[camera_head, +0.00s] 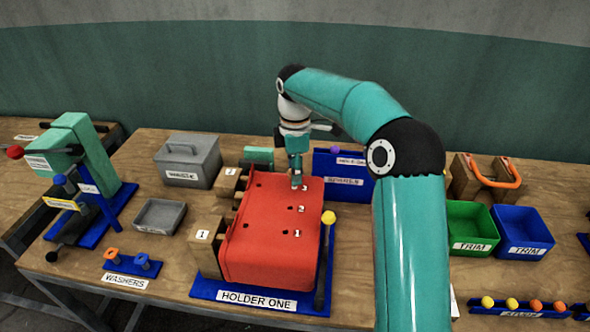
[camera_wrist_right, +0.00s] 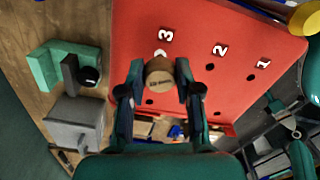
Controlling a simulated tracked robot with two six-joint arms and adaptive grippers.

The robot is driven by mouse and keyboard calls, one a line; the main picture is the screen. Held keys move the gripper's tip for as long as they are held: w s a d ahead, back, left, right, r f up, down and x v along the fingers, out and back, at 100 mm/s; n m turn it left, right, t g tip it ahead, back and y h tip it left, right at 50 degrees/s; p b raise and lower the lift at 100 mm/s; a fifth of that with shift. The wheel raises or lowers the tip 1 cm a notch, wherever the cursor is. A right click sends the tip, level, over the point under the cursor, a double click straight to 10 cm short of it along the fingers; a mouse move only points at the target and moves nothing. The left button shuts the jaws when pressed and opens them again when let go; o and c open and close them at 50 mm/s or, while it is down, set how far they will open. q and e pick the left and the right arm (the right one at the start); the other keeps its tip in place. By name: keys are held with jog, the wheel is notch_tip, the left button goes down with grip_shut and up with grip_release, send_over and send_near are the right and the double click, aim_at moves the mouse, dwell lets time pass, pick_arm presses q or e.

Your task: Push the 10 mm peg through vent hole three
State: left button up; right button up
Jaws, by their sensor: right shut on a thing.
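The red block (camera_head: 270,245) sits in the blue holder labelled HOLDER ONE (camera_head: 200,288). Labels 3, 2 and 1 run along its top, with small dark holes beside them; it also fills much of the right wrist view (camera_wrist_right: 270,125). My right gripper (camera_head: 297,184) is above the block's far end, by label 3. In the right wrist view the gripper (camera_wrist_right: 160,88) is shut on a short tan peg (camera_wrist_right: 160,77) with small, unreadable lettering on its end. The peg is beside label 3 (camera_wrist_right: 166,35) and covers the spot where hole three lies. I cannot tell whether it has entered.
A yellow-knobbed lever (camera_head: 328,217) stands at the block's right side. A grey lidded box (camera_head: 187,160) and a grey tray (camera_head: 160,216) are left. Green (camera_head: 470,228) and blue (camera_head: 522,233) TRIM bins are right. A teal press (camera_head: 85,165) stands far left.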

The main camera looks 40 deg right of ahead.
jog(key=shift+f, duration=0.3)
dwell(0.7)
jog(key=shift+f, duration=0.2)
dwell(0.5)
jog(key=shift+r, duration=0.1)
jog(key=shift+r+p, duration=1.5)
jog(key=shift+r, duration=0.1)
jog(key=shift+r+p, duration=0.5)
jog(key=shift+r, duration=0.85)
